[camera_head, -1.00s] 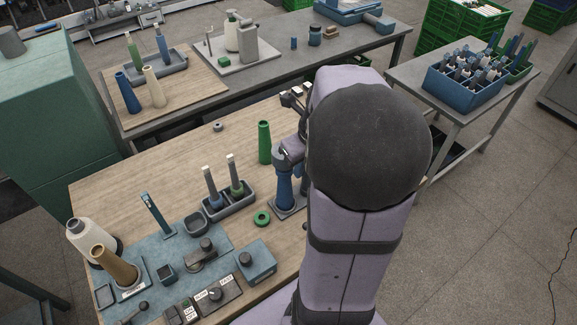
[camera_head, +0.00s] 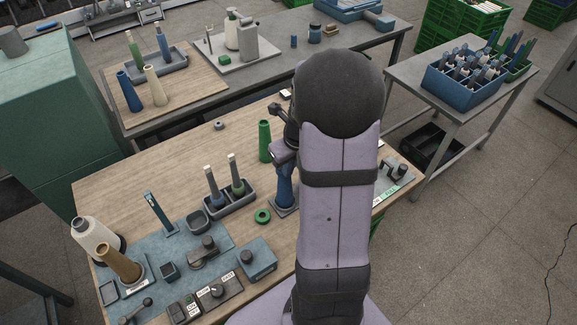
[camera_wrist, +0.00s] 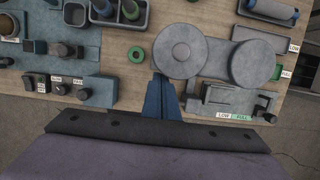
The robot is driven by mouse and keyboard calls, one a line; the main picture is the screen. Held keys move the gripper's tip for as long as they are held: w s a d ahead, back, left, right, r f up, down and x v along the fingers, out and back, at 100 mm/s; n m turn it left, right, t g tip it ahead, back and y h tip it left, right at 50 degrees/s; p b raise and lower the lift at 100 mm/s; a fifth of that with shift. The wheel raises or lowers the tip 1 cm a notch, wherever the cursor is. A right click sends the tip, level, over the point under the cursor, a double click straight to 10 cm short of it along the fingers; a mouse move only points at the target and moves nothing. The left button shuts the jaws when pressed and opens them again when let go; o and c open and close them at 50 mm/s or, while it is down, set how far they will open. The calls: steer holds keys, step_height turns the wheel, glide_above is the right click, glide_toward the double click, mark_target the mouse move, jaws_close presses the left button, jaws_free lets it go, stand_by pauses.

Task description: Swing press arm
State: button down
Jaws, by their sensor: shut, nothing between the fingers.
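The press arm (camera_wrist: 215,56) looks like a grey link with a large round disc at each end, seen from above in the wrist view. Its left disc (camera_wrist: 180,48) is nearest my gripper (camera_wrist: 159,80). My gripper is shut and empty; its blue fingers reach toward the lower left of that disc. I cannot tell whether they touch it. In the head view my gripper (camera_head: 284,203) points down over the table, and my own arm hides the press arm.
A green ring (camera_wrist: 135,54) lies left of the press arm. A grey tray (camera_head: 232,206) holds two bobbins, and a green cone (camera_head: 265,141) stands behind. A station labelled LOW and FULL (camera_wrist: 233,116) is at the right. The blue mat (camera_head: 185,240) carries cones and controls.

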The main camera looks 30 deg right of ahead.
steer(key=shift+w, duration=0.15)
steer(key=w+d+m+p, duration=0.1)
steer(key=w+p, duration=0.3)
steer(key=w, duration=0.4)
steer(key=w+d+m+p, duration=0.2)
steer(key=w+d+p, duration=0.2)
steer(key=w, duration=0.4)
steer(key=shift+d+h+p, duration=0.35)
steer(key=shift+h+p, duration=0.05)
steer(key=shift+p, duration=0.3)
stand_by(0.5)
